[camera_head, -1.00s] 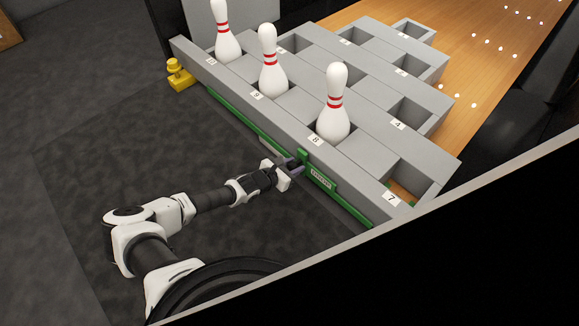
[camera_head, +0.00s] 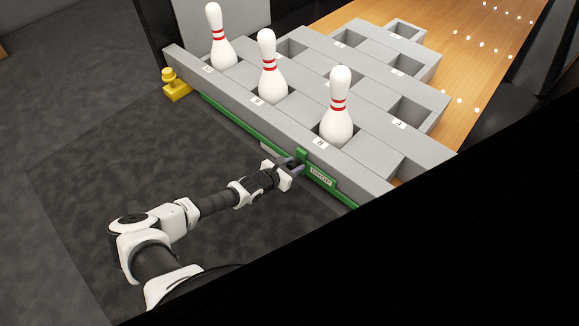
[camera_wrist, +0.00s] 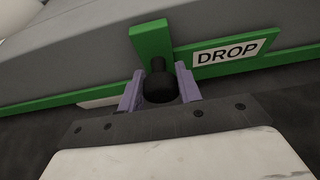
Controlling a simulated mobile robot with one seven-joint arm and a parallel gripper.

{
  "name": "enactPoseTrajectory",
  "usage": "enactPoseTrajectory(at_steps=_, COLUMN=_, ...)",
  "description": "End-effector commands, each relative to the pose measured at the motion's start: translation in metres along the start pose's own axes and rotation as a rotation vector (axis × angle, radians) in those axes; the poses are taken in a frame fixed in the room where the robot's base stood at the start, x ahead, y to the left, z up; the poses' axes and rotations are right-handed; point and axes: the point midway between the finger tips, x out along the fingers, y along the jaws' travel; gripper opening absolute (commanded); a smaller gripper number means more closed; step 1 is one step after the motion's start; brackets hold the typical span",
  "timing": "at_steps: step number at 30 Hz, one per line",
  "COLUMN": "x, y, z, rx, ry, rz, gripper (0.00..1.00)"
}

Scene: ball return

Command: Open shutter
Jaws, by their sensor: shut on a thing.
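The green shutter (camera_head: 337,190) runs low along the front of the grey pin rack. Its upright green bracket (camera_wrist: 152,45) and a white label reading DROP (camera_wrist: 226,51) show in the wrist view. A black round knob (camera_wrist: 160,88) sticks out in front of the bracket. My gripper (camera_wrist: 160,92) has its two purple fingers on either side of the knob and is shut on it. In the head view my gripper (camera_head: 291,168) is at the shutter's bracket, left of the label. The shutter's right end is hidden by a black area.
The grey stepped rack (camera_head: 375,172) has numbered pockets. Three white pins with red bands stand in it, the nearest (camera_head: 338,110) just behind the shutter. A yellow fixture (camera_head: 174,85) sits at the rack's left end. The dark floor (camera_head: 110,165) left of my arm is clear.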

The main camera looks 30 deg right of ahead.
Motion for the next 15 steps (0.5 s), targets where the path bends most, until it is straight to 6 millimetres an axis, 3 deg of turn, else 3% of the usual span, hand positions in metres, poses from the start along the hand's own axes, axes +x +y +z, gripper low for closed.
enactPoseTrajectory(at_steps=15, x=0.0060, y=-0.0026, z=0.0036, rx=-0.002, ry=-0.001, rz=0.000, gripper=0.00)
